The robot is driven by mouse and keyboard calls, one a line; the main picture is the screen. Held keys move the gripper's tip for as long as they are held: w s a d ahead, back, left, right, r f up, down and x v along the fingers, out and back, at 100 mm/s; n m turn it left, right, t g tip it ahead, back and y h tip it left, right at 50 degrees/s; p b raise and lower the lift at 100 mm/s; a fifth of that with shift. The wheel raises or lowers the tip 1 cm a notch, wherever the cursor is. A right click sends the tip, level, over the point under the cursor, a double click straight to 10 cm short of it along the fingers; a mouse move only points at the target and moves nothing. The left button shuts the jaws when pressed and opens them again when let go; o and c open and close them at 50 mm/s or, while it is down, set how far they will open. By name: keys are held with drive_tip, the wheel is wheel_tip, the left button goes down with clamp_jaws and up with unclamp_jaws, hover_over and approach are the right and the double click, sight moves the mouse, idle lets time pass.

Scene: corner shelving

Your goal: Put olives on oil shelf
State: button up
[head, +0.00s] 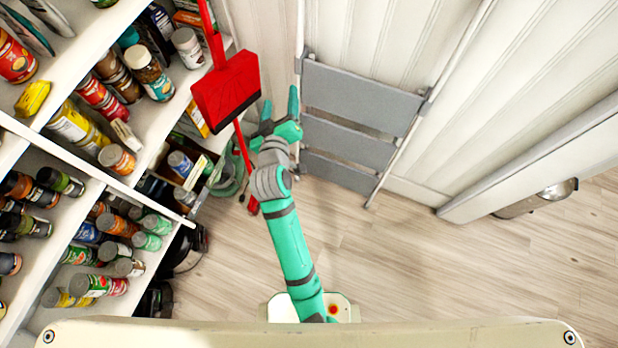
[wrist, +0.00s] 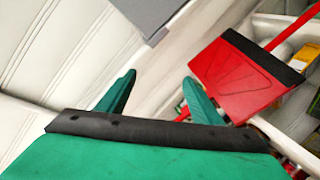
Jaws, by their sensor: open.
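My gripper (head: 281,112) is open and empty, raised in front of the corner between the shelving and the white panelled wall. Its two green fingers also show apart in the wrist view (wrist: 160,98), with nothing between them. The corner shelving (head: 95,180) on the left holds several jars, cans and bottles. I cannot tell which of them are the olives, nor which shelf is the oil shelf. The labels are too small to read.
A red dustpan (head: 227,90) with a long handle stands close to the left of my gripper; it also shows in the wrist view (wrist: 243,78). A grey folding step ladder (head: 350,148) leans on the wall to the right. The wooden floor (head: 420,260) is clear.

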drive_tip(key=s+d+f+y, duration=0.1)
drive_tip(key=s+d+f, duration=0.15)
drive_tip(key=s, duration=0.35)
drive_tip(key=s+d+f, duration=0.2)
drive_tip(key=s+f, duration=0.2)
drive_tip(key=s, duration=0.1)
drive_tip(key=s+d+r+m, duration=0.1)
drive_tip(key=s+m, duration=0.2)
drive_tip(key=s, duration=1)
drive_tip(key=s+d+r+m, duration=0.1)
drive_tip(key=s+d+m, duration=0.1)
drive_tip(key=s, duration=1.2)
drive_tip(key=shift+d+r+m+h, duration=0.2)
drive_tip(key=shift+m+h, duration=0.2)
drive_tip(key=shift+m, duration=0.5)
